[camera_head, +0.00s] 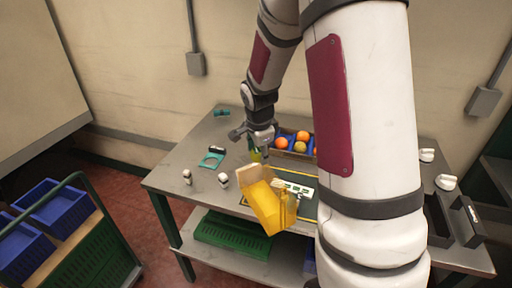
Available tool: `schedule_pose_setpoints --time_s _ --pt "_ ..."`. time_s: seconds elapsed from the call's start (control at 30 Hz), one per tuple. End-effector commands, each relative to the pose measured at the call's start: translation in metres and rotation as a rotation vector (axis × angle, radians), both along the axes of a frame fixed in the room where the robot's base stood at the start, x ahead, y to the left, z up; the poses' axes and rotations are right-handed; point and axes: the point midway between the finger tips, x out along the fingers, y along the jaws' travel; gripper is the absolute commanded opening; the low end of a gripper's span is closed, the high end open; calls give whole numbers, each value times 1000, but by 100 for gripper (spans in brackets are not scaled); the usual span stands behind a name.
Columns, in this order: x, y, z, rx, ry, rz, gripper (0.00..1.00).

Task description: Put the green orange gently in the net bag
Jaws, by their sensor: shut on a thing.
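My gripper (258,146) is over the middle of the table, pointing down. It is shut on the green orange (256,156), which shows as a small yellow-green shape below the fingers, partly hidden. A yellow, open-topped container, seemingly the net bag (266,207), is at the table's front edge. It is tilted, with a pale inner side facing up. The green orange is behind and slightly left of its opening, apart from it in the picture. Its exact height cannot be told.
A divided box (287,153) holds several oranges behind and right of my gripper. A teal ring-shaped item (211,160) and small white items (187,177) lie on the table (172,175) at left. A green crate (233,233) is on the lower shelf. My arm blocks the right side.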

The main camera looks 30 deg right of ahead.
Motion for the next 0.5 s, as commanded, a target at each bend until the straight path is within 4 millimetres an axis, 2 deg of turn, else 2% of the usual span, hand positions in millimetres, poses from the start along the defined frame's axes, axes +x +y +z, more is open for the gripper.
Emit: schedule_pose_setpoints --time_s 0.5 --pt "1 0 -44 0 1 1 15"
